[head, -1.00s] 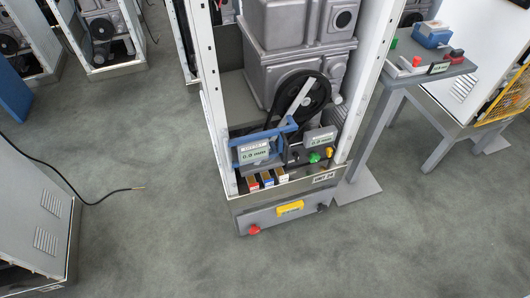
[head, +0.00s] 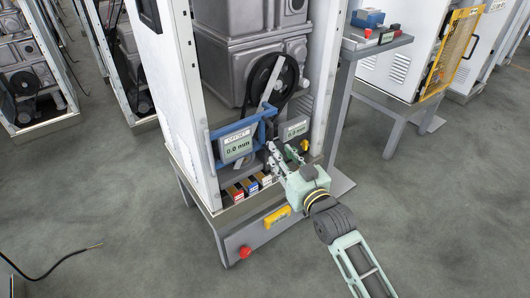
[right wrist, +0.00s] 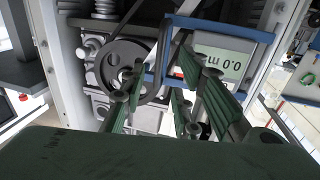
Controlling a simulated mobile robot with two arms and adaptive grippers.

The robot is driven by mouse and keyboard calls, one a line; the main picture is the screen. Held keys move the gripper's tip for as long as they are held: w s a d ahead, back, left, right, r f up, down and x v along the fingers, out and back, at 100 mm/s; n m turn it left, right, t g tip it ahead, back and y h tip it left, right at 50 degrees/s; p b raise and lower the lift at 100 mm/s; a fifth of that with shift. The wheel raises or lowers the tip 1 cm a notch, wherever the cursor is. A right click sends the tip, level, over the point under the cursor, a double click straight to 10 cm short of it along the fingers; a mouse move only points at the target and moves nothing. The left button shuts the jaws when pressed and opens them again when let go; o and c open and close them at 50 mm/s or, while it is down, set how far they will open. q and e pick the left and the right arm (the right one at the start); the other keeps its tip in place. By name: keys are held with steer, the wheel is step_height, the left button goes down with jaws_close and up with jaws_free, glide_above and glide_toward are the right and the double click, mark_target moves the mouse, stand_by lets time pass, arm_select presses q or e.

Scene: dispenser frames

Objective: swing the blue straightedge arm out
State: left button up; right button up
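The blue straightedge arm (head: 240,132) is a blue bar with a frame around a grey display reading 0.0 mm, at the front of the open cabinet. It crosses in front of the lower machine, below the black pulley wheel (head: 271,80). My right gripper (head: 281,151) is at the bar's right end, its fingers apart and seemingly empty. In the right wrist view, the image looks upside down; the blue frame (right wrist: 246,33) lies just beyond the open fingers (right wrist: 172,88). I cannot tell whether they touch it. My left gripper is not in view.
Small coloured boxes (head: 250,185) sit on the ledge below. A white cabinet post (head: 190,110) rises at left. A side table (head: 380,42) stands right. Open floor lies in front.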

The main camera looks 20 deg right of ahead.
mark_target(272, 139)
steer(key=w, duration=0.5)
steer(key=w+a+b, duration=0.1)
steer(key=w, duration=0.1)
steer(key=shift+w+r, duration=0.35)
steer(key=shift+w, duration=0.05)
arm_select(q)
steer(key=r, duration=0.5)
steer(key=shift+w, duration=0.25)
arm_select(e)
steer(key=shift+a, duration=0.1)
jaws_close()
